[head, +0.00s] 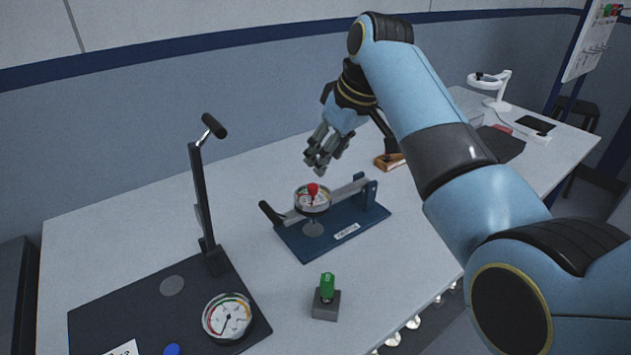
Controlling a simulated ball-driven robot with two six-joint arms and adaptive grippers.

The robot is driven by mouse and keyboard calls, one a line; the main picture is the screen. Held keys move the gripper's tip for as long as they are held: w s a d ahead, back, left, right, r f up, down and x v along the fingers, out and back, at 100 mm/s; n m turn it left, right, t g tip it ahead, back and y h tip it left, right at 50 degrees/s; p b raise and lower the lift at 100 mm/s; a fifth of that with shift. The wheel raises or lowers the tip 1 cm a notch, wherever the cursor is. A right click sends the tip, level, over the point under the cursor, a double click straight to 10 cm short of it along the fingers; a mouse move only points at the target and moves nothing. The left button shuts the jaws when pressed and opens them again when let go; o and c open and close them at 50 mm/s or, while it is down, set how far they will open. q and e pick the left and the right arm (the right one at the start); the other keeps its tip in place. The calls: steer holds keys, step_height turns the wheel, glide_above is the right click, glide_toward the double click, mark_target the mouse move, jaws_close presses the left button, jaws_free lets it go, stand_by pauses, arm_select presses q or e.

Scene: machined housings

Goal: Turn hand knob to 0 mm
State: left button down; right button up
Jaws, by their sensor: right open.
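A blue fixture plate (352,240) with a white label stands on the table in the middle of the head view. On it is a round dial (312,203) with a red knob-like part (313,189) on top; its scale is too small to read. A bar runs across the fixture, with a black handle (270,213) at its left end. I cannot tell which of these is the hand knob. My right gripper (319,168) is open and empty, just above the red part and apart from it. My left gripper is not in view.
A dark plate with an upright lever (202,200) and a pressure-type gauge (228,316) stands at the left. A green-topped part in a grey block (326,301) is at the front. A wooden-looking item (389,161) lies behind the fixture. My right arm covers the right side.

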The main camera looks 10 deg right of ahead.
mark_target(314, 186)
steer(key=x, duration=0.8)
steer(key=shift+a+f, duration=0.1)
steer(key=shift+f, duration=0.35)
jaws_close()
